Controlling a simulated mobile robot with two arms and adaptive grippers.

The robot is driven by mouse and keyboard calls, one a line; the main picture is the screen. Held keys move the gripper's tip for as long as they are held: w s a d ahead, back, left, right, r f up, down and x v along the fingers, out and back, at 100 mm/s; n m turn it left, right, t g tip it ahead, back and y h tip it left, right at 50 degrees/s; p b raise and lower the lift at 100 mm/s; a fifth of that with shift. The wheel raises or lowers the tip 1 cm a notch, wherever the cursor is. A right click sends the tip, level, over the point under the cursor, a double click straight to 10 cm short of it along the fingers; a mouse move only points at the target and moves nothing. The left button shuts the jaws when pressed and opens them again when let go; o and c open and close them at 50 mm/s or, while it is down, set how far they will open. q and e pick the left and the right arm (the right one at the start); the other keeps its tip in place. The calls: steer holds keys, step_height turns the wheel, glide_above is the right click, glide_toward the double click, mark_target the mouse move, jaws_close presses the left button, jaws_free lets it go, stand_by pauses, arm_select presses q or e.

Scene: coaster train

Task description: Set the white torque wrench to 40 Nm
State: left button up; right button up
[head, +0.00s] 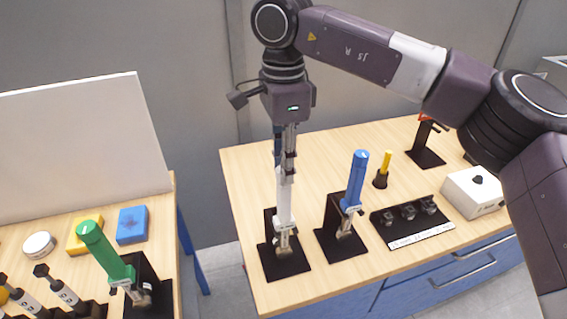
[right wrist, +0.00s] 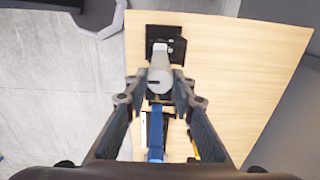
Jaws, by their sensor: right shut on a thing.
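The white torque wrench (head: 285,202) stands upright in a black stand (head: 287,262) at the left end of the right-hand table. My right gripper (head: 288,158) comes down from above and is shut on the upper end of its handle. In the right wrist view the fingertips (right wrist: 160,88) sit on either side of the white handle (right wrist: 161,66). The wrench's scale and its set value are too small to read. My left gripper is not in view.
A blue torque wrench (head: 356,180) stands close to the right in its own black stand. Beyond it are a small yellow tool (head: 385,163), a black socket rack (head: 388,235) and a white box (head: 473,190). A green wrench (head: 104,252) stands on the left table.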

jaws_close()
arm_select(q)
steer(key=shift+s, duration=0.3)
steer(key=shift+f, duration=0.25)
arm_select(e)
steer(key=shift+m, duration=0.3)
steer(key=m+b, duration=0.1)
steer(key=m, duration=0.2)
steer(key=shift+b, duration=0.35)
steer(key=m+b, duration=0.1)
steer(key=m, duration=0.2)
steer(key=shift+m, duration=0.3)
steer(key=m+b, duration=0.1)
steer(key=m, duration=0.3)
steer(key=shift+w+b, duration=0.1)
steer(key=shift+b, duration=0.25)
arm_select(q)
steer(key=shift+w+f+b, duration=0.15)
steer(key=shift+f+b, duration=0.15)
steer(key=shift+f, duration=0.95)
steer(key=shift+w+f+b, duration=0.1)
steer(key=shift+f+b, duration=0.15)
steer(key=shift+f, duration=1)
arm_select(e)
steer(key=shift+m, duration=2.3)
steer(key=shift+r, duration=0.1)
